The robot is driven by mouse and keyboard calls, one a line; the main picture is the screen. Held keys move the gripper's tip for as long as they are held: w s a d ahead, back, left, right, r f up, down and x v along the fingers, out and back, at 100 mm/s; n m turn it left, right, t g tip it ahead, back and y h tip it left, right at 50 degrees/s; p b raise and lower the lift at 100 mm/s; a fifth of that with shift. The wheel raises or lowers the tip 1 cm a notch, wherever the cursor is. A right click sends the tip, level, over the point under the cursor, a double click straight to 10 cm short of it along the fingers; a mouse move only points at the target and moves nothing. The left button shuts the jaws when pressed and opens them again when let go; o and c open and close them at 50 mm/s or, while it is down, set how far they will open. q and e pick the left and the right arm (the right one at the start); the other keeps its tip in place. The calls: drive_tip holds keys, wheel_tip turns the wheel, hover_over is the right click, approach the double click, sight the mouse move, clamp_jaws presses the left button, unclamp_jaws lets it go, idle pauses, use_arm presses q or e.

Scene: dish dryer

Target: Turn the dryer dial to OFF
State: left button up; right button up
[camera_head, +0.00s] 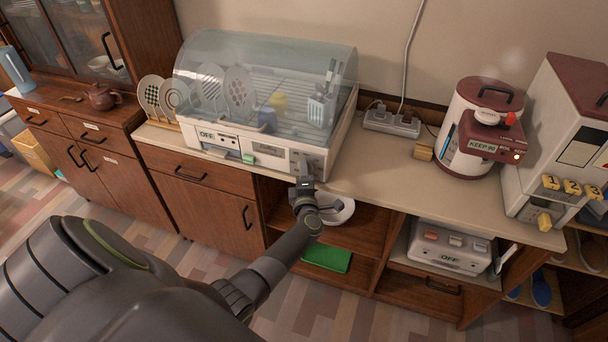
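The dish dryer (262,150) stands on the counter with its clear curved lid down over several dishes. The gripper covers part of that panel, and the dial cannot be made out clearly there. Its fingers are too small and dark to read. My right gripper is not in view.
A white bowl (336,210) sits on the open shelf below my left gripper. A power strip (391,122) lies on the counter to the right. A red and white rice cooker or pot (470,135) stands farther right. The counter between is mostly clear.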

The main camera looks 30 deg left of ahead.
use_arm(q)
drive_tip(key=o, duration=0.4)
drive_tip(key=b+v, duration=0.1)
drive_tip(key=v, duration=1.6)
drive_tip(key=shift+s+b, duration=0.15)
drive_tip(key=shift+b, duration=0.2)
drive_tip(key=shift+d, duration=0.1)
drive_tip(key=s+d+f+m+g+h, duration=0.1)
drive_tip(key=s+f+m+h, duration=0.25)
drive_tip(key=f+m, duration=0.4)
drive_tip(key=s+d+f+m+g+h, duration=0.1)
drive_tip(key=s+f+m+g+h, duration=0.25)
drive_tip(key=f, duration=0.75)
drive_tip(key=s+d+f+m+t+h, duration=0.1)
drive_tip(key=s+d+f+m+h, duration=0.1)
drive_tip(key=s+f+m, duration=0.55)
drive_tip(key=s+a+f+m+g, duration=0.3)
drive_tip(key=s+f+g, duration=0.2)
drive_tip(key=s, duration=0.7)
drive_tip(key=s+a+f+m+g, duration=0.3)
drive_tip(key=s+f, duration=0.6)
drive_tip(key=s, duration=0.4)
drive_tip(key=shift+s+a+f+g+h, duration=0.15)
drive_tip(key=shift+a+f+g+h, duration=0.3)
drive_tip(key=shift+g, duration=0.5)
